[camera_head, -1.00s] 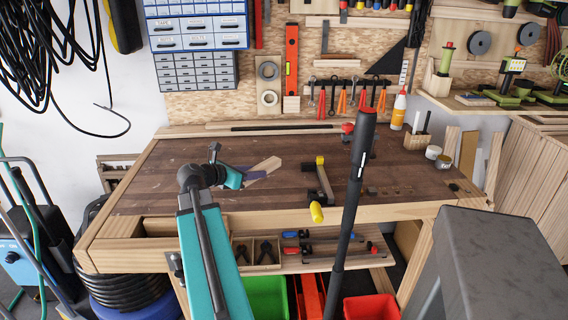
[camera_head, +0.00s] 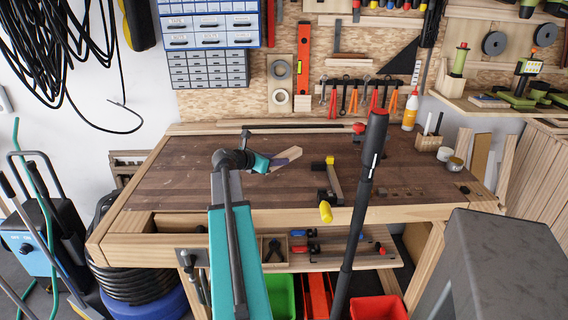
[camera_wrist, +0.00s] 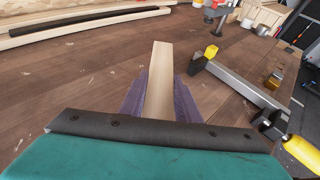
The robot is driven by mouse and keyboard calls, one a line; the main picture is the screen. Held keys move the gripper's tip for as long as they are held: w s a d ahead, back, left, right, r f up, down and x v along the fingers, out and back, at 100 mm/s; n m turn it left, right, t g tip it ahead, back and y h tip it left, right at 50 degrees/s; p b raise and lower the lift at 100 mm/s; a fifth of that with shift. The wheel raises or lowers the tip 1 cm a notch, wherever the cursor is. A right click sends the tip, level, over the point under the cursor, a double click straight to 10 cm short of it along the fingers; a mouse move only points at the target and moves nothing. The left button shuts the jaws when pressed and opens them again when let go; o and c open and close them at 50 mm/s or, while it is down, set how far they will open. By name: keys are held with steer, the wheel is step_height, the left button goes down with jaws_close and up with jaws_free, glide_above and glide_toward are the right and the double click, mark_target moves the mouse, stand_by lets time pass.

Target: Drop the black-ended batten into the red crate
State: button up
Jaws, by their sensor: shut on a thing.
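A pale wooden batten (camera_head: 289,156) is between the fingers of my gripper (camera_head: 281,160), above the left-middle of the bench top. In the wrist view the batten (camera_wrist: 160,80) points away from my gripper (camera_wrist: 161,95), with purple-grey fingers shut on both its sides. Its far end is plain wood; its near end is hidden by the gripper, so I cannot tell whether it is black. The red crate (camera_head: 378,308) is low in front of the bench, right of centre, partly cut off by the picture's lower edge.
A bar clamp (camera_head: 334,185) with yellow ends lies right of the batten. Long strips, one dark (camera_wrist: 80,22), lie along the bench's back. A green crate (camera_head: 281,298) stands left of the red crate. A black upright pole (camera_head: 357,220) rises before the bench.

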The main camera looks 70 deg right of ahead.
glide_above(285, 167)
steer(key=a, duration=0.1)
steer(key=shift+w+a+f, duration=0.1)
steer(key=shift+w+f, duration=0.05)
steer(key=shift+f, duration=0.05)
steer(key=shift+d, duration=0.3)
steer(key=shift+d+f, duration=0.2)
steer(key=shift+f, duration=0.7)
steer(key=shift+d+f, duration=0.15)
steer(key=shift+f, duration=0.75)
steer(key=shift+f, duration=0.15)
steer(key=o, duration=1.1)
steer(key=v, duration=1.2)
steer(key=shift+r, duration=0.2)
